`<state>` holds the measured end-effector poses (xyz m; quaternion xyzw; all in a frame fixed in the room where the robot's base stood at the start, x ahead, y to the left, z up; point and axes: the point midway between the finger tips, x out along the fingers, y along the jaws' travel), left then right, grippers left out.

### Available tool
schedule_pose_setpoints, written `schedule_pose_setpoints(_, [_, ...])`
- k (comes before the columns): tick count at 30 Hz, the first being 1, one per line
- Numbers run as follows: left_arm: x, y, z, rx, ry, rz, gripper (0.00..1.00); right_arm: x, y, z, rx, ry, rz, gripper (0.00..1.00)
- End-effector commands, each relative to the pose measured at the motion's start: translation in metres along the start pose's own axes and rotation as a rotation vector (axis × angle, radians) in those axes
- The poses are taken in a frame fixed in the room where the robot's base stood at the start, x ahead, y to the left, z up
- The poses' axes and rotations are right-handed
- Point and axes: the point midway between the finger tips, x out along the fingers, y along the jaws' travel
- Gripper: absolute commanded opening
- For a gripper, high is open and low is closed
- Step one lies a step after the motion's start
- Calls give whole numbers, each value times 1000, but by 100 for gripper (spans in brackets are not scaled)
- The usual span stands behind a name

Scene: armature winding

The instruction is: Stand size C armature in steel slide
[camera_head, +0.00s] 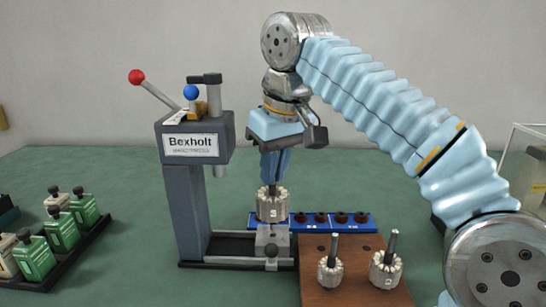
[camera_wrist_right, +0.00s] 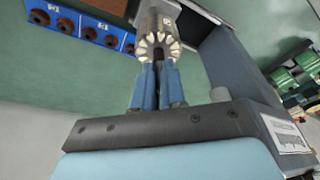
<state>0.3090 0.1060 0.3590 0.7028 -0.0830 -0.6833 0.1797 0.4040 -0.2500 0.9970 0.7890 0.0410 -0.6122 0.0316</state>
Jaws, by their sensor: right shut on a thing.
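My right gripper (camera_head: 273,180) points down and is shut on the shaft of an armature (camera_head: 272,206), a pale slotted core held upright. The armature is directly over the steel slide (camera_head: 269,239), a grey block at the foot of the press; I cannot tell whether it rests in it or hangs just above. In the right wrist view the blue fingers (camera_wrist_right: 157,72) close around the shaft below the pale core (camera_wrist_right: 160,38). The size mark on the core is too small to read. My left gripper is out of view.
The Bexholt press (camera_head: 186,195) stands just left of the held armature. Two more armatures (camera_head: 330,271) (camera_head: 385,269) stand upright on a brown wooden block (camera_head: 345,295). A blue rack (camera_head: 365,222) lies behind. Green parts (camera_head: 62,232) stand in a black tray at left.

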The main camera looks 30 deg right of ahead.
Motion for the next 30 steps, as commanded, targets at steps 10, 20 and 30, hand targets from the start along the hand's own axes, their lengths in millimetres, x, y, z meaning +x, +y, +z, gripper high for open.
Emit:
schedule_pose_setpoints(10, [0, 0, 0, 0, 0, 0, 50, -1, 0, 0, -1, 1, 0, 0])
schedule_pose_setpoints(20, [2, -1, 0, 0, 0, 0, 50, 2, 0, 1, -1, 0, 0, 0])
schedule_pose_setpoints(30, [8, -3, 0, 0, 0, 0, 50, 10, 0, 3, -1, 0, 0, 0])
